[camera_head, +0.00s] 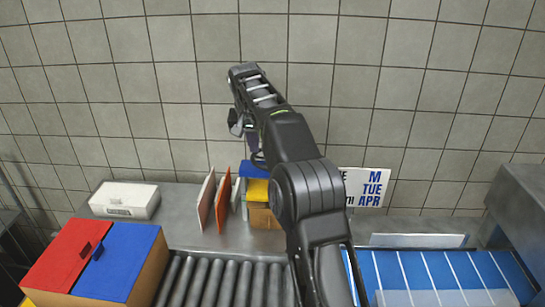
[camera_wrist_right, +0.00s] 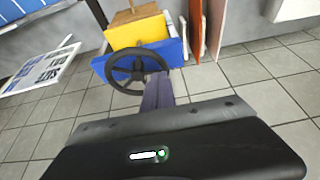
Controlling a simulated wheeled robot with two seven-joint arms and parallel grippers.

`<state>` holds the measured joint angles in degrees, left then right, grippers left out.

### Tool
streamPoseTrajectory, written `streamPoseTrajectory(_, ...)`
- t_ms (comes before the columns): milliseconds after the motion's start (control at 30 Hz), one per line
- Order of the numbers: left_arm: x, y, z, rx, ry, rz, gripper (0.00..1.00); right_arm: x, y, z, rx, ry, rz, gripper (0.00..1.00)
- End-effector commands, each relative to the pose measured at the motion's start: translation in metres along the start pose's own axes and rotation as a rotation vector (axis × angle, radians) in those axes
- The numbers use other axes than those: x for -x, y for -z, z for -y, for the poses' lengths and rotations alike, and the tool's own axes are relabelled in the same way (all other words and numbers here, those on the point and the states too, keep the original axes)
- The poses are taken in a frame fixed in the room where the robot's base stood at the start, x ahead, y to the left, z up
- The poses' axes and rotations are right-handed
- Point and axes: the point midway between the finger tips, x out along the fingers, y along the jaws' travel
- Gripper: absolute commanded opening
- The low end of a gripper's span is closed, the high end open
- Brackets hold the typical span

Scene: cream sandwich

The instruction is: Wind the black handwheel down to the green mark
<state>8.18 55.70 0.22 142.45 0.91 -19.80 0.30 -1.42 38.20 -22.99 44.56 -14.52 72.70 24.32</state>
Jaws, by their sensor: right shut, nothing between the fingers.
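The black handwheel (camera_wrist_right: 139,69) is on the front of a blue block (camera_wrist_right: 172,51) in the right wrist view. A yellow block (camera_wrist_right: 137,32) sits behind it. In the head view the wheel is mostly hidden behind my right gripper and arm; the blue block (camera_head: 252,170) shows beside the arm. My right gripper (camera_wrist_right: 158,78) is shut and empty, with its purple fingers at the wheel's lower right rim in the wrist view; I cannot tell whether they touch it. I cannot see a green mark. My left gripper is not in view.
White and orange upright panels (camera_head: 222,200) stand left of the blocks. A white box (camera_head: 125,200), a red and blue lidded box (camera_head: 75,258), a roller conveyor (camera_head: 220,280) and a blue belt (camera_head: 440,272) surround them. A lettered sign (camera_head: 366,188) is right of my arm.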

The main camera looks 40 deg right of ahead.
Motion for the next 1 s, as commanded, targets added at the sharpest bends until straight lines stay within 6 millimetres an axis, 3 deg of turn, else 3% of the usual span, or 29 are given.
streamPoseTrajectory(467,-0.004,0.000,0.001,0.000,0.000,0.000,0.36,0.000,0.000,-0.008,-0.002,0.000,0.000,0.00)
streamPoseTrajectory(1000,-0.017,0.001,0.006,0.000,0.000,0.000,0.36,-0.001,0.002,-0.076,-0.003,0.001,0.000,0.00)
